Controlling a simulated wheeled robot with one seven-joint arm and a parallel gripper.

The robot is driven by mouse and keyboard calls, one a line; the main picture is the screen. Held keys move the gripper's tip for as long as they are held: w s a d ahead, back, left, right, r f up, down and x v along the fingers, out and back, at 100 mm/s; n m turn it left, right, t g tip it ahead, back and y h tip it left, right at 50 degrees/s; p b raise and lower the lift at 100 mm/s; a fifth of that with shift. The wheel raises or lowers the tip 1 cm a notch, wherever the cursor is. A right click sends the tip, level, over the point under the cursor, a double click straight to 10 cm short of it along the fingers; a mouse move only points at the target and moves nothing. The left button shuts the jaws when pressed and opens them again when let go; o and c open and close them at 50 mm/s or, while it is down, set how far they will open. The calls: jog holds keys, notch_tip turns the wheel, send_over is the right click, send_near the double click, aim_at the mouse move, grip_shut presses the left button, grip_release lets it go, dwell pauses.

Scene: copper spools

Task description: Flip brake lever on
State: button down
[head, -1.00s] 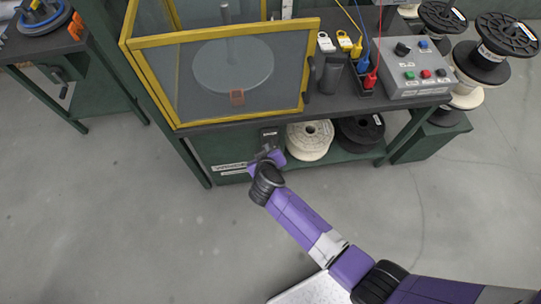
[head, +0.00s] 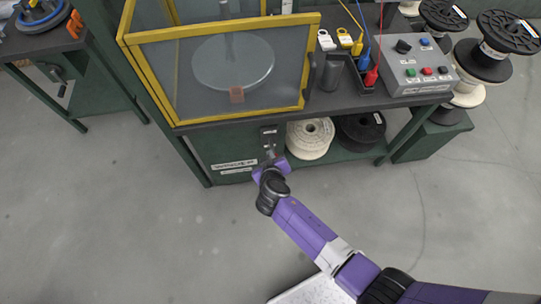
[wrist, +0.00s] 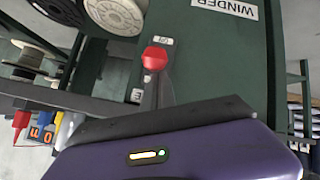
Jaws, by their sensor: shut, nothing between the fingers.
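The brake lever shows in the wrist view as a red ball knob (wrist: 154,58) at the front panel of the dark green winder cabinet (wrist: 215,65). A small label plate with faint lettering (wrist: 162,41) is just beyond the knob, and another pale label (wrist: 137,95) is beside the fingers. My gripper (wrist: 156,88) is shut and empty, its fingertips close below the knob in the picture. I cannot tell whether they touch the lever. In the head view my gripper (head: 272,153) is in front of the lever's dark plate (head: 268,134) and hides part of it. The lever's shaft is mostly hidden.
A white spool (head: 309,138) and a black spool (head: 361,131) sit on the shelf right of the lever. A yellow-framed guard (head: 220,75) and a control box (head: 418,66) are on the tabletop (head: 330,103) above. Floor in front is clear.

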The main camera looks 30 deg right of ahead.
notch_tip(320, 180, down, 13)
jog(key=s+t+h+b, duration=0.2)
jog(key=t+b, duration=0.4)
jog(key=b, duration=3.3)
jog(key=shift+s+a+m+t+h+b, duration=0.25)
jog(key=shift+a+m+t+h+b, duration=0.05)
jog(key=shift+a+b, duration=0.1)
jog(key=shift+s+d+f, duration=0.1)
jog(key=shift+d+f, duration=0.15)
jog(key=r+p+v, duration=0.1)
jog(key=v, duration=0.7)
jog(key=shift+a, duration=0.35)
jog(key=shift+r, duration=0.15)
